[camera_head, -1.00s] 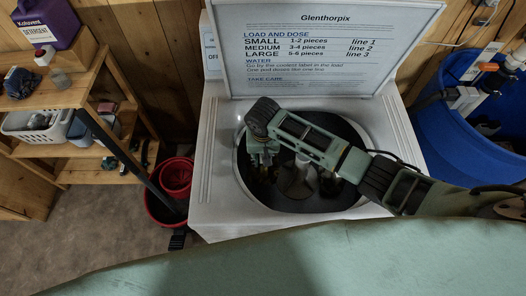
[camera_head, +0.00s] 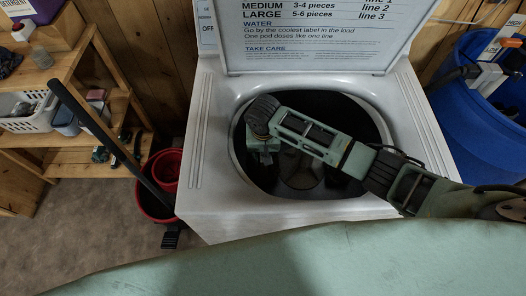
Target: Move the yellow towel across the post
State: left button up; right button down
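A white top-loading washer (camera_head: 205,150) stands open in front of me. My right arm comes in from the right and reaches over its round, dark drum opening. My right gripper (camera_head: 262,168) points down inside the left part of the drum, left of the central post (camera_head: 303,174). The post is dim and partly covered by my arm. The gripper's fingers are lost in shadow, so I cannot tell if they hold anything. I cannot make out the yellow towel. My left gripper is not in view.
The raised lid (camera_head: 320,35) with printed instructions stands behind the opening. A blue barrel (camera_head: 475,120) is at the right. Red buckets (camera_head: 165,170) with a dark pole stand left of the washer, near wooden shelves (camera_head: 60,100). A pale green surface (camera_head: 300,260) fills the foreground.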

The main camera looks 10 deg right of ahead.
jog(key=c, duration=1.3)
grip_release()
jog(key=shift+c, duration=0.2)
jog(key=shift+r, duration=0.1)
notch_tip(320, 180, up, 12)
jog(key=s, duration=0.1)
jog(key=shift+s+a, duration=0.15)
jog(key=shift+s, duration=0.05)
